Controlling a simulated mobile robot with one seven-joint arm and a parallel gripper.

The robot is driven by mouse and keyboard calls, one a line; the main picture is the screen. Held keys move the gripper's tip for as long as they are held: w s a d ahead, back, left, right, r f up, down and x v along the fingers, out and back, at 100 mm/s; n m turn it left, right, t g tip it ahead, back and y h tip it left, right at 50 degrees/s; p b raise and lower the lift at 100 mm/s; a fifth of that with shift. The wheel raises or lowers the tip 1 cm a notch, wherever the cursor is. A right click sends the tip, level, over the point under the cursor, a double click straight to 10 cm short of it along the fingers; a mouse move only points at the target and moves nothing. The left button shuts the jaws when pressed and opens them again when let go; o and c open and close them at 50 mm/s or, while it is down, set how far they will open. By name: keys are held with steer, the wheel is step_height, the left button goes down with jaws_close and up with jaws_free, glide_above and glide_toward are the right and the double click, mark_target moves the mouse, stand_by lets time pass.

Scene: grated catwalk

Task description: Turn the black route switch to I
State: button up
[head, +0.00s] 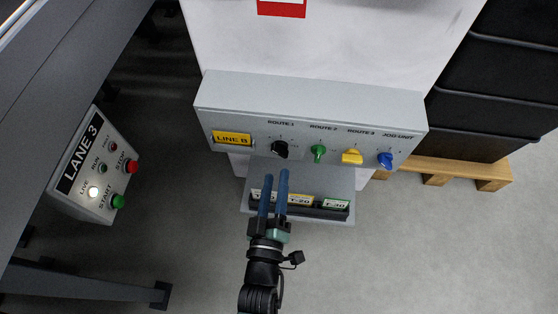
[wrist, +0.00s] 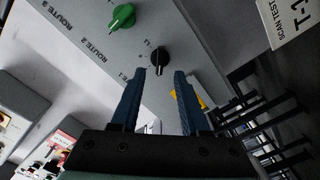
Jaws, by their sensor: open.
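The black route switch (head: 280,149) is a round knob under the ROUTE 1 label on the front of a grey panel (head: 225,101). It also shows in the wrist view (wrist: 159,57), just beyond and between my fingertips. A pale line on it points toward the gripper side there; the small position marks around it are too small to read surely. My gripper (head: 276,173) has two blue fingers, open and apart with nothing between them. In the wrist view my gripper (wrist: 160,72) is lined up with the knob, not visibly touching it.
Right of the black switch are a green knob (head: 319,153), a yellow knob (head: 352,157) and a blue knob (head: 386,160). A yellow LINE B label (head: 232,138) is at left. A ledge with labelled holders (head: 336,204) lies below. A LANE 3 button box (head: 82,200) stands left.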

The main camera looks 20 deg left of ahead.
mark_target(280, 155)
steer(key=shift+b+x, duration=0.8)
steer(key=shift+x, duration=2)
jaws_close()
